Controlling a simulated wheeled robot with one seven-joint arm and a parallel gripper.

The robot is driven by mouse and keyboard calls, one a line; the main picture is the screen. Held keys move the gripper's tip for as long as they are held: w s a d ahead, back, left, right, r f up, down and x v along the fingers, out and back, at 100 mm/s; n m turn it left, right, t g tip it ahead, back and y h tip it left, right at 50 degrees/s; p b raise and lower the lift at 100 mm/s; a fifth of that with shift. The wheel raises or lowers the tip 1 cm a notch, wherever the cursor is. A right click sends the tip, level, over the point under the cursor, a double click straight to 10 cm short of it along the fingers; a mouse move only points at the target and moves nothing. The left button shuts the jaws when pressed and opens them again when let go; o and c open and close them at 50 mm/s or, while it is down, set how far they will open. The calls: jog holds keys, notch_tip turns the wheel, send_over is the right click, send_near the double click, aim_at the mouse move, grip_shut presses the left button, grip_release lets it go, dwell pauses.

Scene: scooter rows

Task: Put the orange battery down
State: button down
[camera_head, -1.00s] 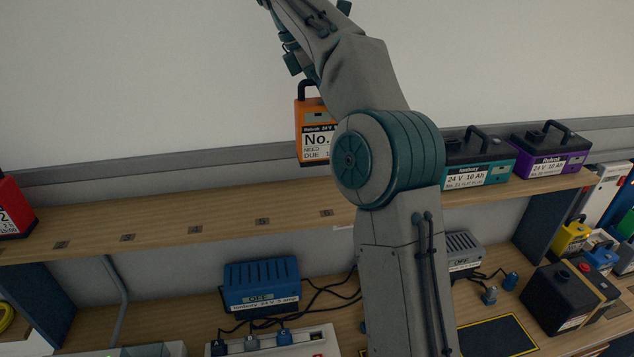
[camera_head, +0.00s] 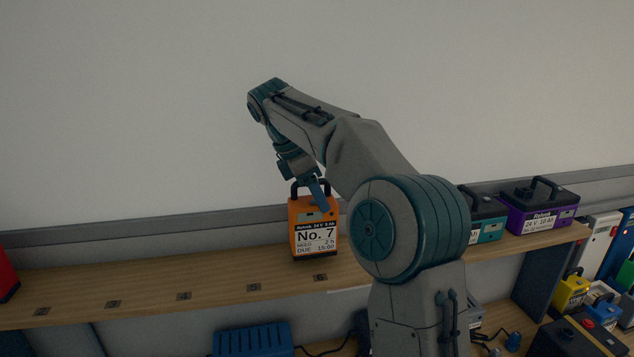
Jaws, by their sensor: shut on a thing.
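The orange battery (camera_head: 314,238), labelled No. 7, is upright over the wooden shelf (camera_head: 215,278), left of my arm's big elbow joint. Its lower edge overlaps the shelf top in the picture; I cannot tell whether it touches the wood or hangs just above it. My gripper (camera_head: 314,192) is above the battery and shut on its black top handle. Part of the handle is hidden behind the fingers.
A teal battery (camera_head: 489,229), partly hidden by my arm, and a purple battery (camera_head: 541,216) stand to the right on the shelf. A red battery (camera_head: 6,274) is at the far left. The shelf between red and orange is bare, with small tags along its front edge.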

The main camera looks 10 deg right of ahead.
jog(key=shift+f, duration=0.95)
jog(key=c, duration=0.5)
grip_release()
jog(key=shift+f, duration=0.2)
jog(key=shift+v, duration=3.8)
jog(key=shift+r, duration=0.1)
jog(key=shift+s, duration=0.15)
